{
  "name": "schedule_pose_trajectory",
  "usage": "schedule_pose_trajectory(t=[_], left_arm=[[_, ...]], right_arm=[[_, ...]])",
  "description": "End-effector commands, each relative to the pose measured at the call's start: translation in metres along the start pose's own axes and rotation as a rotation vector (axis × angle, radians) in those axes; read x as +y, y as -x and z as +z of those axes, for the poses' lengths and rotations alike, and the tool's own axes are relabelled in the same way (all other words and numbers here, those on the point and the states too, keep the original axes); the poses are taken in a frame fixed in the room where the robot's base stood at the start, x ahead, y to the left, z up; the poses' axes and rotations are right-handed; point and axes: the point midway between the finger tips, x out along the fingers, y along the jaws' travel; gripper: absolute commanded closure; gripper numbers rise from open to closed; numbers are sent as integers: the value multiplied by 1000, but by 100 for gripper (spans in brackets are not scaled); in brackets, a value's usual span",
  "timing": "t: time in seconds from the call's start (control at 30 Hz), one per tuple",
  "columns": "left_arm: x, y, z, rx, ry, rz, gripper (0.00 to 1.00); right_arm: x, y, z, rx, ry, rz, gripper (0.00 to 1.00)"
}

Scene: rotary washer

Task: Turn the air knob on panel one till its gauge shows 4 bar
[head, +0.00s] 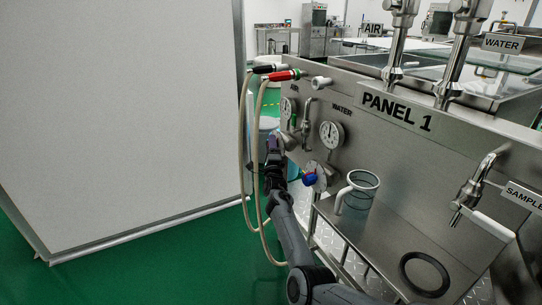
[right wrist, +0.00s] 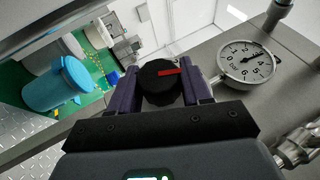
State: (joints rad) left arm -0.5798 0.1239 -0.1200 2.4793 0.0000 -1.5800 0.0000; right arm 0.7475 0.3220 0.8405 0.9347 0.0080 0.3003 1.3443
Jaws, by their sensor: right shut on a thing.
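Panel 1 (head: 355,112) is a steel front with an AIR gauge (head: 287,108) at its far left. My right gripper (head: 277,146) is at the panel's left end, below that gauge. In the right wrist view its purple fingers (right wrist: 162,88) are shut around a black round knob (right wrist: 158,84) with a red mark. The mark points right in that view. The gauge beside the knob (right wrist: 247,62) has a white dial in bar. Its needle points to the upper right, around the 4; the exact reading is too small to tell. My left gripper is not in view.
A WATER gauge (head: 332,134) and a blue knob (head: 309,179) are right of my gripper. Two hoses (head: 242,150) hang close to its left. A clear jug (head: 358,191) and a black ring (head: 424,273) are on the steel shelf. A pale partition (head: 120,110) stands left.

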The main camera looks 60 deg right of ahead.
Motion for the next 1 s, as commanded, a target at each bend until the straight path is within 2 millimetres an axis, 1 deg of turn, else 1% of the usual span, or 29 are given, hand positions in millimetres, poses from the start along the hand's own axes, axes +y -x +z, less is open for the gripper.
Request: schedule_pose_trajectory(t=[0.03,0.1,0.3,0.5,1.0], left_arm=[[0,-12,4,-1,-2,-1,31],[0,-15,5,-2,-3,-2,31],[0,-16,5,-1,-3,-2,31],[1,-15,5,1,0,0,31],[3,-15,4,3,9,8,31]], right_arm=[[6,2,-1,0,-16,-34,82],[4,1,-1,0,-35,-80,82],[1,-1,0,0,-74,-176,82],[0,-1,0,0,-98,-236,82],[0,0,0,-1,-110,-266,82]])
